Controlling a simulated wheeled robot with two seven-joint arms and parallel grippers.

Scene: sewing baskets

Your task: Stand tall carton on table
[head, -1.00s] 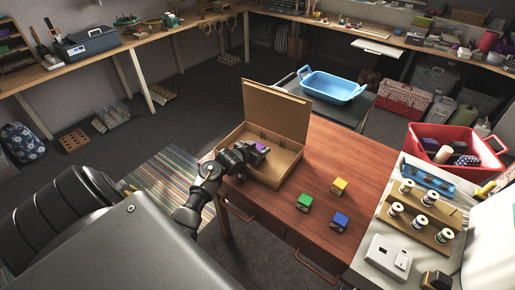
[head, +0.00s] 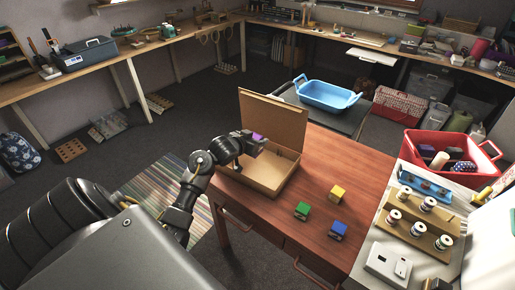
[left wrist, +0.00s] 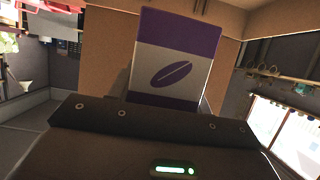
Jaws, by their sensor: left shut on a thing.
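The tall carton (left wrist: 175,60) fills the upper middle of the left wrist view, purple and white with a purple oval mark. In the head view only a small purple part of it (head: 258,137) shows beside my gripper. My left gripper (head: 249,144) is shut on the carton and holds it above the open cardboard box (head: 262,184), near its raised lid. The fingertips are hard to make out. The table (head: 335,160) is reddish wood. My right gripper is not in view.
A yellow block (head: 337,191), a green block (head: 302,210) and a blue block (head: 338,229) stand on the table right of the box. Bare tabletop lies around them. A side surface with a spool rack (head: 420,220) adjoins at right. A blue basin (head: 327,92) stands behind.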

